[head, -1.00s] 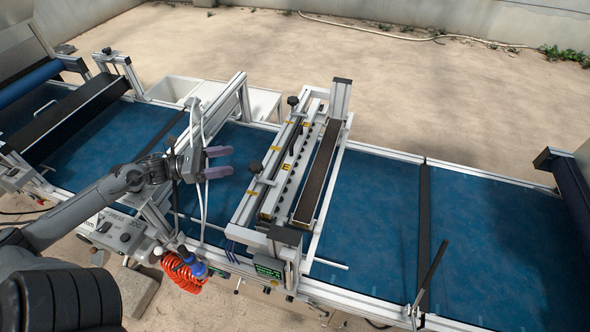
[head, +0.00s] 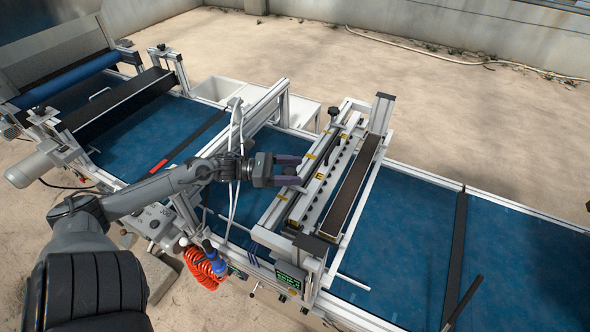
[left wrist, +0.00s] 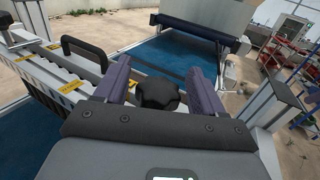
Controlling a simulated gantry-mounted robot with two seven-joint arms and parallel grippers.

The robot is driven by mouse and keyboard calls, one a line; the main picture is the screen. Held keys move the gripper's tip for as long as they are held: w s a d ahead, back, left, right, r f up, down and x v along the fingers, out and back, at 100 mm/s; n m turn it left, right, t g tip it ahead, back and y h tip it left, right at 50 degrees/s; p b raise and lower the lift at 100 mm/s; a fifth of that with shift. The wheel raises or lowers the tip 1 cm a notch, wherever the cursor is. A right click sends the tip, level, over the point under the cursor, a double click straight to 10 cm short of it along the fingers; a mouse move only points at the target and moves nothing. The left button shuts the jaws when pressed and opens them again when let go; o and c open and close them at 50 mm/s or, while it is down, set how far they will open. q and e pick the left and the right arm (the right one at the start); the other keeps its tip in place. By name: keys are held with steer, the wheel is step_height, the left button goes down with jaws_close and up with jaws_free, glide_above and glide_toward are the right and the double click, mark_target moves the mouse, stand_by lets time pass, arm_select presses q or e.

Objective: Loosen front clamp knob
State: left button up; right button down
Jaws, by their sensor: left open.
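The front clamp knob (left wrist: 158,93) is black and lobed; in the left wrist view it sits between my left gripper's two purple fingers (left wrist: 160,72). The fingers are open, with a gap visible on each side of the knob. A second black knob (head: 333,112) stands at the bar's far end. My right gripper is in neither view.
A black handle (left wrist: 85,47) and the yellow-labelled bar lie left of the fingers in the wrist view. A frame upright (head: 283,105) with a white cable (head: 236,150) stands close to my left arm. A red coiled hose (head: 203,265) hangs at the front. The blue belt (head: 405,225) is clear.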

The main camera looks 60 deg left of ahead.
arm_select(q)
steer(key=shift+w+d, duration=0.3)
steer(key=shift+w, duration=0.15)
steer(key=shift+c, duration=0.4)
steer(key=c, duration=0.9)
